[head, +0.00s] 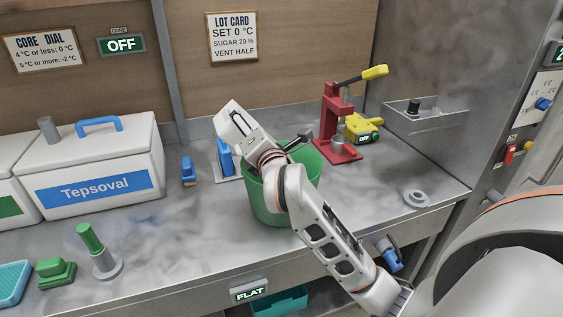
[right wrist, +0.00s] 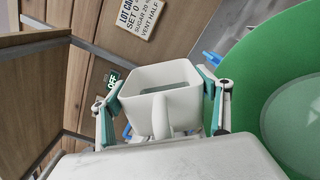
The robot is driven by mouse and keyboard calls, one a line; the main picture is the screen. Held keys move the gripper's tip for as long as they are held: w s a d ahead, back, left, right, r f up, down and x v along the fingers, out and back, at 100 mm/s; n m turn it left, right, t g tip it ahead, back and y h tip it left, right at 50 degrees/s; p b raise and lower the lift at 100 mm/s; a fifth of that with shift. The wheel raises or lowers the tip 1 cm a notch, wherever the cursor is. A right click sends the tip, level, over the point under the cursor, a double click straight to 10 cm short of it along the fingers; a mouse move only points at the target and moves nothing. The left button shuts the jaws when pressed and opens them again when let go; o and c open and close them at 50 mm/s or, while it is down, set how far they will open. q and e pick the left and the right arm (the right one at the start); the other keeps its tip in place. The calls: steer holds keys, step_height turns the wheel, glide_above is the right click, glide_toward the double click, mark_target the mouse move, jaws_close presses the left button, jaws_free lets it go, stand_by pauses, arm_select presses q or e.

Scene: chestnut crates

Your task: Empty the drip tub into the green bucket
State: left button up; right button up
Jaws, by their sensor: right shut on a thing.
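The green bucket (head: 258,207) stands on the steel bench, partly behind my right arm. In the right wrist view its green wall (right wrist: 258,60) fills the right side, with a paler round area low inside. My right gripper (head: 301,139) is at the bucket's mouth in the head view. In the right wrist view the gripper (right wrist: 160,88) is shut on the drip tub (right wrist: 143,117), a white square vessel with a handle. A greyish surface shows inside it; I cannot tell if it is liquid. The tub is not clear in the head view. My left gripper is not in view.
A red press (head: 340,145) and a yellow device (head: 362,131) stand right of the bucket. A white Tepsoval box (head: 100,160) and a small blue item (head: 188,171) are to the left. A grey ring (head: 416,199) lies at the right.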

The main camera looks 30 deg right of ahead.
steer(key=shift+d+f+m+b, duration=0.15)
steer(key=shift+m+b, duration=0.15)
steer(key=shift+m, duration=0.1)
stand_by(0.5)
steer(key=shift+s+d+r+m, duration=0.1)
steer(key=shift+d+r+m, duration=0.1)
steer(key=shift+m, duration=0.3)
stand_by(1.2)
